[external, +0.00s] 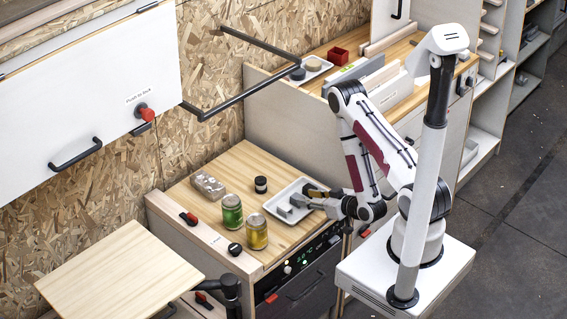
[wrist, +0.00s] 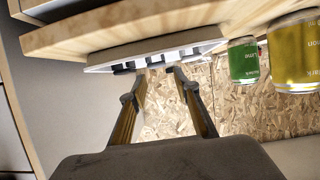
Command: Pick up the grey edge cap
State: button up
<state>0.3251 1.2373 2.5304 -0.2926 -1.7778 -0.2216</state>
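A white tray (external: 275,205) lies on the wooden counter, with small grey pieces on it. A light grey block (external: 299,200), likely the grey edge cap, is at the tray's right part, right by my gripper (external: 309,198). Another grey piece (external: 284,211) lies in front of it. In the wrist view the tray (wrist: 100,67) appears tilted at the top, with grey and dark shapes on it too small to tell apart. My gripper (wrist: 156,72) is open there, its two fingers apart and pointing at the tray. Whether the block is between the fingertips is unclear.
A green can (external: 232,212) and a yellow can (external: 257,232) stand left of the tray, also seen on the wrist view's right. A black-lidded jar (external: 261,185) and a clear container (external: 208,186) are behind.

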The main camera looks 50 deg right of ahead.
aim_at(295, 195)
jog(key=shift+x, duration=1.3)
jog(key=shift+w, duration=0.1)
jog(key=shift+x, duration=2.5)
jog(key=shift+d+f, duration=0.15)
jog(key=shift+d, duration=0.05)
jog(key=c, duration=0.6)
